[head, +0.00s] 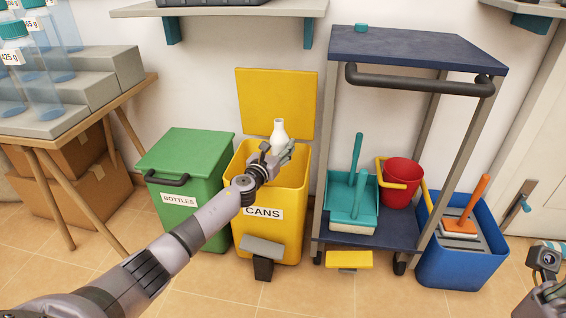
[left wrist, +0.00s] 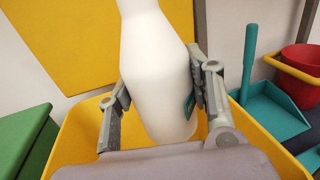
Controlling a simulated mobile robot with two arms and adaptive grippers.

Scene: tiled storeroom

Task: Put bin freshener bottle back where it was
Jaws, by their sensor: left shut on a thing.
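The white bottle (head: 279,132) is held upright over the open yellow bin marked CANS (head: 290,187). My left gripper (head: 278,153) is shut on it. In the left wrist view the white bottle (left wrist: 157,75) stands between the two fingers of my left gripper (left wrist: 160,105), with part of a teal label at its right side. The bin's rim (left wrist: 66,125) shows around and below it. The bin's yellow lid (head: 276,102) is raised behind the bottle.
A green BOTTLES bin (head: 187,160) stands left of the yellow bin, its lid shut. A cart (head: 412,52) on the right holds a teal dustpan (head: 352,205) and a red bucket (head: 403,181). A blue bucket (head: 455,262) stands beside it.

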